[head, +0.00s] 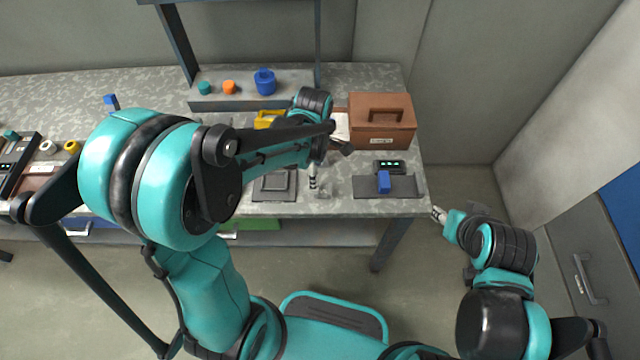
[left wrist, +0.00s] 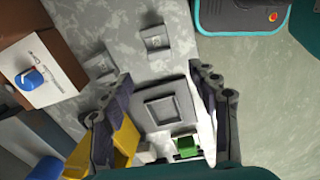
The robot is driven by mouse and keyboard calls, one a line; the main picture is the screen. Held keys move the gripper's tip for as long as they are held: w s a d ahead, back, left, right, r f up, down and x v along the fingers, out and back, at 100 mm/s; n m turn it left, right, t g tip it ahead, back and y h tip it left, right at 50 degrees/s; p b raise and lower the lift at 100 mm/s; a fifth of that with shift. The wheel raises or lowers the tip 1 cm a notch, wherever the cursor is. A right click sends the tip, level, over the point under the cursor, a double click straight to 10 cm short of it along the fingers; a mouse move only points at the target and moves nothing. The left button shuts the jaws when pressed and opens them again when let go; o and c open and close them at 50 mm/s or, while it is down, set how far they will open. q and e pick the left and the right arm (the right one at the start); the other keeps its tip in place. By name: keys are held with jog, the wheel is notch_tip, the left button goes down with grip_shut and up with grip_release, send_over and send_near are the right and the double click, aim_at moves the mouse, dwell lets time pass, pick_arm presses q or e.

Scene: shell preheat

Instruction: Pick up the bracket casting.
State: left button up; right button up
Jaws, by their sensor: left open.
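A small grey metal piece (head: 323,193), which looks like the bracket casting, lies on the speckled bench near its front edge. In the left wrist view it is a grey angular piece (left wrist: 156,40), beyond the fingertips and apart from them. A second small grey piece (left wrist: 100,66) lies nearer the brown box. My left gripper (left wrist: 160,108) is open and empty above the bench, over a dark square plate (left wrist: 146,112). In the head view my left arm hides part of that area. My right gripper (head: 438,214) hangs off the bench's right end; its jaw gap is unclear.
A brown box (head: 382,138) stands at the back right. In front of it a blue block (head: 383,182) sits at a dark mat (head: 405,187). A yellow container (left wrist: 124,140) is close to the left finger in the wrist view.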

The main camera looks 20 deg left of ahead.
aim_at(323, 191)
pick_arm(q)
jog(key=shift+f, duration=0.4)
jog(key=shift+f+n+b, duration=0.3)
jog(key=shift+f+b, duration=0.2)
jog(key=shift+f, duration=0.45)
notch_tip(323, 191, down, 6)
jog(key=b, duration=0.2)
jog(key=shift+w+d+r+b, duration=0.1)
jog(key=shift+d+r+b, duration=0.1)
jog(key=shift+b, duration=0.2)
jog(key=shift+r, duration=0.1)
jog(key=c, duration=1.3)
